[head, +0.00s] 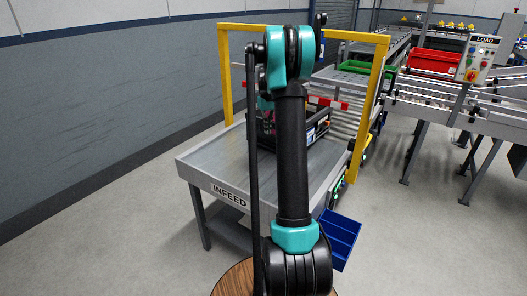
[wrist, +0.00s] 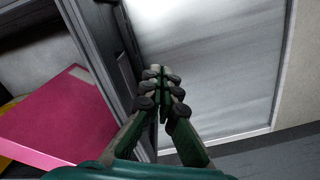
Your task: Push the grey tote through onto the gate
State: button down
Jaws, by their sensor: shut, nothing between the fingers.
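The grey tote (head: 319,129) is dark and stands on the infeed table (head: 205,160), partly hidden behind my arm in the head view. In the wrist view the tote's wall (wrist: 92,45) runs diagonally left of centre, with a pink box (wrist: 65,120) inside it. My gripper (wrist: 161,75) is shut and empty, with its fingertips close beside the tote's outer wall over the metal table top; I cannot tell if they touch it. My arm hides the gripper in the head view. A yellow frame (head: 225,80) stands over the table's far end, beyond the tote.
A roller conveyor (head: 352,105) continues behind the yellow frame. A green tray (head: 367,68) and a red bin (head: 433,61) sit farther back. A control box marked LOAD (head: 479,59) stands right. A blue bin (head: 340,238) is at the table's near right. The left floor is clear.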

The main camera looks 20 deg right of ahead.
jog(key=shift+s+a, duration=0.25)
jog(key=shift+a, duration=0.05)
notch_tip(320, 180, up, 8)
dwell(0.9)
jog(key=shift+a, duration=0.1)
jog(key=s+a+f+t, duration=0.1)
jog(key=s+a+f, duration=0.1)
jog(key=s+a, duration=0.55)
jog(key=s+a+f+t, duration=0.1)
jog(key=s+a+f, duration=0.25)
jog(key=s, duration=0.65)
jog(key=s+a+f, duration=0.2)
jog(key=s+f, duration=0.1)
jog(key=s, duration=0.4)
jog(key=s+a+f+t, duration=0.1)
jog(key=s+a+f, duration=0.2)
jog(key=s, duration=0.4)
jog(key=s+a+f+m+t, duration=0.1)
jog(key=s+a+f, duration=0.1)
jog(key=s, duration=0.5)
jog(key=shift+a+f, duration=0.25)
jog(key=shift+f, duration=0.65)
